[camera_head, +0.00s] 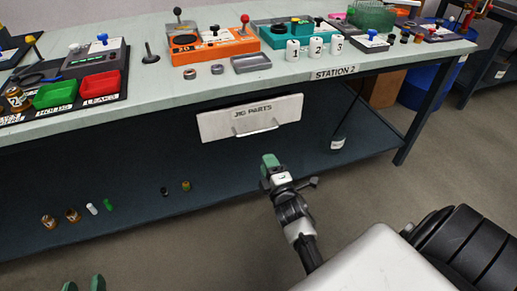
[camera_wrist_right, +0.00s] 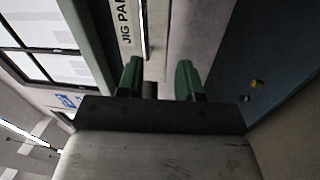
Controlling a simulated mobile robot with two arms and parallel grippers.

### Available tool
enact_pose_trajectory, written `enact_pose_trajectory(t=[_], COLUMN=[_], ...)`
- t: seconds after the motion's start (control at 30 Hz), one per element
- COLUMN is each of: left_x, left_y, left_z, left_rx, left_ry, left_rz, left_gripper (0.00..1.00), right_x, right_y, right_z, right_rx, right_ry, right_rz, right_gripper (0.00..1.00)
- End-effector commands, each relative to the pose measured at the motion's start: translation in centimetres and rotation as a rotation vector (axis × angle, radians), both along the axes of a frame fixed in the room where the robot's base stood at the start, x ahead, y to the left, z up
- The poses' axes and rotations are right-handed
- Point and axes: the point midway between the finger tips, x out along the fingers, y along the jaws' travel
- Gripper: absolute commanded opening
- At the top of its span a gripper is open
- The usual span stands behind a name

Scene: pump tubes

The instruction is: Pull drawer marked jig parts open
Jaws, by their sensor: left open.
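The drawer marked JIG PARTS (camera_head: 222,124) has a pale front and hangs under the worktop of the bench. It looks shut or nearly so. Its light bar handle (camera_head: 257,131) is low on the front. In the right wrist view the drawer front (camera_wrist_right: 127,12) and the handle (camera_wrist_right: 144,30) are ahead of the fingers. My right gripper (camera_head: 269,166) is in front of and below the handle, apart from it. Its two green fingers (camera_wrist_right: 159,80) are spread with nothing between them. My left gripper (camera_head: 83,284) shows only its green fingertips, apart, at the bottom left, far from the drawer.
The worktop (camera_head: 170,95) carries an orange box (camera_head: 215,48), a teal box, red and green trays and small parts. A lower shelf (camera_head: 230,185) holds several small bottles and a white cup (camera_head: 337,143). A bench leg (camera_head: 420,110) stands at right. Floor in front is clear.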

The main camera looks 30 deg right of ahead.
Motion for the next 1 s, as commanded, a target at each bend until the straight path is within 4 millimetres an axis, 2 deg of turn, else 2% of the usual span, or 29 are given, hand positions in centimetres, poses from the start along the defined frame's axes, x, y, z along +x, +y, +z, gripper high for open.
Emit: enact_pose_trajectory(t=[0.17, 0.27, 0.7, 1.0], left_x=[-0.7, -0.7, -0.5, -1.0], left_y=[0.1, 0.0, -0.9, -1.0], left_z=[2.1, 2.8, 7.2, 8.9], left_rx=[-0.016, -0.026, -0.119, -0.153], left_ry=[-0.071, -0.106, -0.465, -0.587], left_rz=[-0.001, -0.003, -0.025, -0.032], left_gripper=[0.43, 0.43, 0.43, 0.43], right_x=[0.2, 1.0, 8.4, 10.3], right_y=[-0.9, -1.1, -2.9, -3.3], right_z=[1.4, 1.9, 3.3, 3.7], right_rx=[-0.09, -0.099, -0.094, -0.093], right_ry=[-0.055, -0.061, -0.058, -0.056], right_rz=[-0.026, -0.028, -0.026, -0.027], right_gripper=[0.36, 0.36, 0.36, 0.36])
